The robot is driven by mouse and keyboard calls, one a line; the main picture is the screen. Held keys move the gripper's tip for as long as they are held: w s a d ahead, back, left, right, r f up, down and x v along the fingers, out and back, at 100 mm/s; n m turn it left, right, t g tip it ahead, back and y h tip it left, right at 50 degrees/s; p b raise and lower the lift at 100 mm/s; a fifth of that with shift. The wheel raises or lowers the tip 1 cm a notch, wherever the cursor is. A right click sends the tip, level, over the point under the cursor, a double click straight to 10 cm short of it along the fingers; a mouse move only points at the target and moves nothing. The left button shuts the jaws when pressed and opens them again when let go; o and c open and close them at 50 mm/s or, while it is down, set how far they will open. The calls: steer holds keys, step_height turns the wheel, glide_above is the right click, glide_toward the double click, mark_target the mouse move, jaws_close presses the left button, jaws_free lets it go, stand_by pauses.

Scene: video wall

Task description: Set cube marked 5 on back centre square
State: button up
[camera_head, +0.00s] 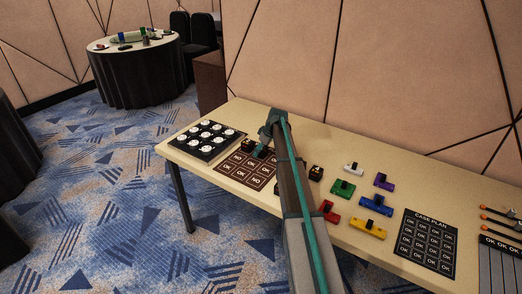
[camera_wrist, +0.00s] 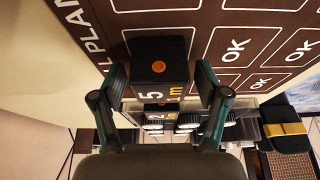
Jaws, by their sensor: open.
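In the head view my arm hides the cube and part of the mat (camera_head: 262,184). My gripper (camera_head: 262,152) is low over the mat's back part there.
Another dark cube marked 2 (camera_wrist: 154,127) stands just beyond the cube. A black tray with white round pieces (camera_head: 207,139) lies left of the mat. A dark cube (camera_head: 316,173), coloured blocks including a green one (camera_head: 342,188), and a case plan sheet (camera_head: 427,243) lie right.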

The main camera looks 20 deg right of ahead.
steer(key=b+v, duration=0.1)
steer(key=v, duration=1.1)
steer(key=shift+r, duration=0.2)
steer(key=shift+w, duration=0.1)
